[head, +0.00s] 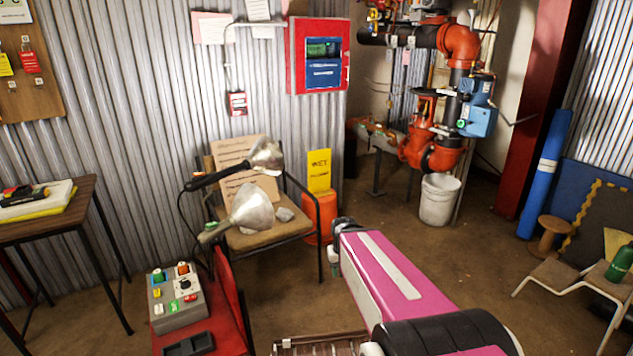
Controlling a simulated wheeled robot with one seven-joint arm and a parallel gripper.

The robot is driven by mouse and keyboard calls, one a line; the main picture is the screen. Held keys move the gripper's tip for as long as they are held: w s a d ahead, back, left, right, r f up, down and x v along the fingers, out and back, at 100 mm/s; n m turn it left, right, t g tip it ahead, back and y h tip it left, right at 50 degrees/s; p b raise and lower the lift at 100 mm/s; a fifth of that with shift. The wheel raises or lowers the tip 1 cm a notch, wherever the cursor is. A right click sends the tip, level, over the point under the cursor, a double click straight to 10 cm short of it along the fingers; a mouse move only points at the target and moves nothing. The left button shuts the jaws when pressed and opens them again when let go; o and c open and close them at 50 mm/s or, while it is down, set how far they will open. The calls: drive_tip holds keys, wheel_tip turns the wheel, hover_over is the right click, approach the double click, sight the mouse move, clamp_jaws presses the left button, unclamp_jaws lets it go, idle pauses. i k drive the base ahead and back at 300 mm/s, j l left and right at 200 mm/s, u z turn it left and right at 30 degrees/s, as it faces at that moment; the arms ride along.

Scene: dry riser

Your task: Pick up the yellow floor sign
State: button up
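The yellow floor sign (319,172) stands upright near the corrugated wall, just right of the chair. It has dark lettering that reads "WET". Its lower part is hidden behind an orange bucket (321,214). My pink arm reaches up from the lower right, and its far end shows in front of and below the bucket. No gripper fingers can be made out.
A chair (262,238) holding two clamp lamps and a board stands left of the sign. A red cart (226,312) with a control box is at the lower left. A white bucket (438,200) stands below red pipework. Brown floor is open right of my arm.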

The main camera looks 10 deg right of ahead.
sight(318, 161)
drive_tip(key=i+l, duration=0.15)
drive_tip(key=l, duration=0.15)
drive_tip(key=i+l+u, duration=0.15)
drive_tip(key=l, duration=0.15)
drive_tip(key=i+l, duration=0.1)
drive_tip(key=l, duration=0.25)
drive_tip(key=i+l+u, duration=0.1)
drive_tip(key=l, duration=0.2)
drive_tip(key=i+l+u, duration=0.15)
drive_tip(key=i+l, duration=0.45)
drive_tip(key=i+l+u, duration=0.15)
drive_tip(key=i+l, duration=0.45)
drive_tip(key=i+l+u, duration=0.2)
drive_tip(key=i+l, duration=0.65)
drive_tip(key=l, duration=0.15)
